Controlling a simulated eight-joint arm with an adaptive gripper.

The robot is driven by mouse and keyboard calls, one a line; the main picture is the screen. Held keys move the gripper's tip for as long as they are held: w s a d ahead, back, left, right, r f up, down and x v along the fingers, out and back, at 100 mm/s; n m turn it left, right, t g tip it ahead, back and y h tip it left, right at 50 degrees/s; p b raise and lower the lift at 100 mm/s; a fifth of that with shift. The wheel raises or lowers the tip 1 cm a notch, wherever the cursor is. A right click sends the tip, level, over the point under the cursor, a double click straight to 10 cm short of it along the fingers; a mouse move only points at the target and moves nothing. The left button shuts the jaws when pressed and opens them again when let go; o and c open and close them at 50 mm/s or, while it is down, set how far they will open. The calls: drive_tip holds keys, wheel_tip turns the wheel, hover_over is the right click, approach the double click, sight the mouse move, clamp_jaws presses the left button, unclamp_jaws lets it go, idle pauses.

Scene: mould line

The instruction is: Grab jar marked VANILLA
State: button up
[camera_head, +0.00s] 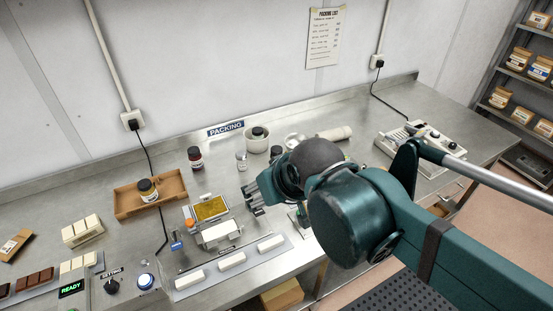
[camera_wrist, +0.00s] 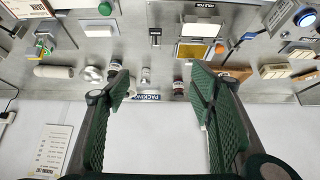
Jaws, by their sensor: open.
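Several small jars stand on the steel bench; no label is legible, so I cannot tell which is VANILLA. One dark jar with a pale label (camera_head: 195,158) stands alone near the back; a dark jar also shows between my fingers in the wrist view (camera_wrist: 178,87). A jar with a yellowish label (camera_head: 148,190) stands in a brown tray (camera_head: 124,206).
A small clear container (camera_head: 241,162) stands right of the dark jar. A device with a yellow window (camera_head: 210,209) and white blocks (camera_head: 231,261) lie in front. A scale-like device (camera_head: 425,143) is at the right. My arm hides part of the bench.

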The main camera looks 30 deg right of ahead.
drive_tip(key=w, duration=0.2)
drive_tip(key=m+g+h+p, duration=0.1)
drive_tip(key=m+g+h, duration=0.2)
drive_tip(key=m, duration=0.4)
hover_over(276, 149)
drive_tip(key=s+a, duration=0.7)
wheel_tip(276, 149, down, 9)
drive_tip(key=w+d+f+m, duration=0.1)
drive_tip(key=w+d+f, duration=0.1)
drive_tip(key=f, duration=0.1)
drive_tip(key=w+d+f+m, duration=0.1)
drive_tip(key=w+d+f, duration=0.1)
drive_tip(key=f, duration=0.1)
drive_tip(key=w+d+f+g, duration=0.1)
drive_tip(key=w+d+f, duration=0.1)
drive_tip(key=f, duration=0.2)
drive_tip(key=shift+w+d+f+m+p, duration=0.1)
drive_tip(key=shift+w+m+p, duration=0.05)
drive_tip(key=shift+m+p, duration=0.2)
drive_tip(key=shift+w+d+f, duration=0.2)
drive_tip(key=shift+f, duration=0.25)
drive_tip(key=shift+x, duration=1.3)
